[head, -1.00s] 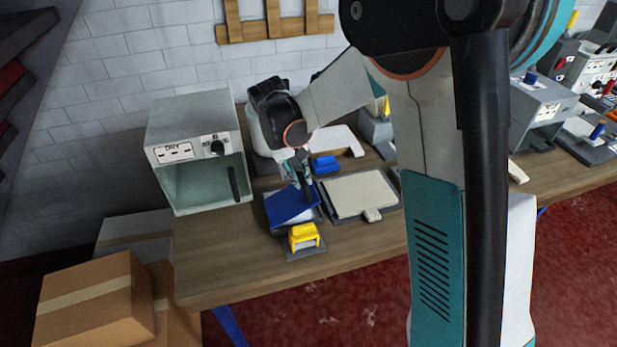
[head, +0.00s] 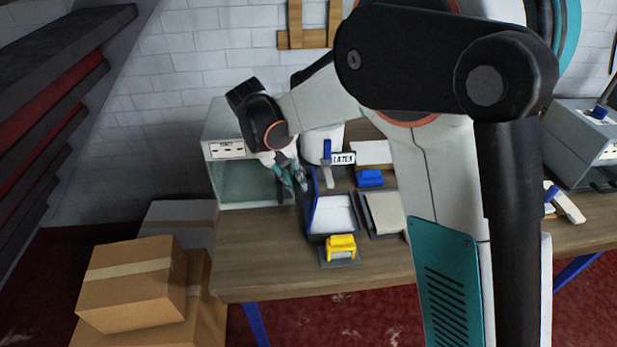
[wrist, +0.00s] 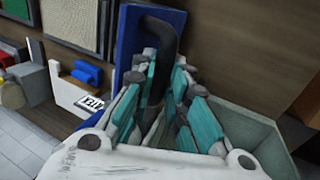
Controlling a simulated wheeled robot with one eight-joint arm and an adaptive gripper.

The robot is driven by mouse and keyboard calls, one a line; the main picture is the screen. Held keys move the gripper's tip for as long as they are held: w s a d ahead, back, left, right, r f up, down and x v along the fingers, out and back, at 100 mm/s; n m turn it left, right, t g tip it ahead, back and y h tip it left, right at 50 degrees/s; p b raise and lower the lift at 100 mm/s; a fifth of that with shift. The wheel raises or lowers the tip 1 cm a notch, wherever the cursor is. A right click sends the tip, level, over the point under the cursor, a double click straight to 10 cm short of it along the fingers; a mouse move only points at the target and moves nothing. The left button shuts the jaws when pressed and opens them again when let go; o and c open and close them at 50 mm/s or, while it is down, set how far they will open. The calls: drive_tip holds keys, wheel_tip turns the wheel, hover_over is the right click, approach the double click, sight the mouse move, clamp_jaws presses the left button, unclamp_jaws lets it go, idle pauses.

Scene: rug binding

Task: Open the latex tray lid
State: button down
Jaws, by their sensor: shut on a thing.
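The latex tray (head: 333,229) sits on the workbench, with its pale interior showing. Its blue lid (head: 313,196) stands steeply raised along the tray's left side, seen nearly edge-on. In the wrist view the blue lid (wrist: 128,42) is beside a dark curved handle (wrist: 164,38). My gripper (head: 298,184) is at the left of the raised lid. In the wrist view its teal fingers (wrist: 158,85) are closed around the handle. The lower end of the handle is partly hidden between the fingers.
An open-fronted grey dryer box (head: 245,186) stands close at the left of my gripper. A white container with a LATEX label (head: 343,158) is behind the tray. A yellow-handled tool (head: 341,246) is in front, a beige mat (head: 385,212) to the right. Cardboard boxes (head: 130,280) stand left of the bench.

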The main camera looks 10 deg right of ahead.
drive_tip(key=shift+a+f, duration=0.3)
drive_tip(key=shift+a, duration=0.45)
drive_tip(key=c, duration=1.6)
unclamp_jaws()
drive_tip(key=shift+w, duration=0.15)
drive_tip(key=shift+o, duration=0.2)
drive_tip(key=shift+r, duration=0.15)
drive_tip(key=v, duration=1.1)
drive_tip(key=shift+r, duration=0.35)
drive_tip(key=shift+a, duration=0.1)
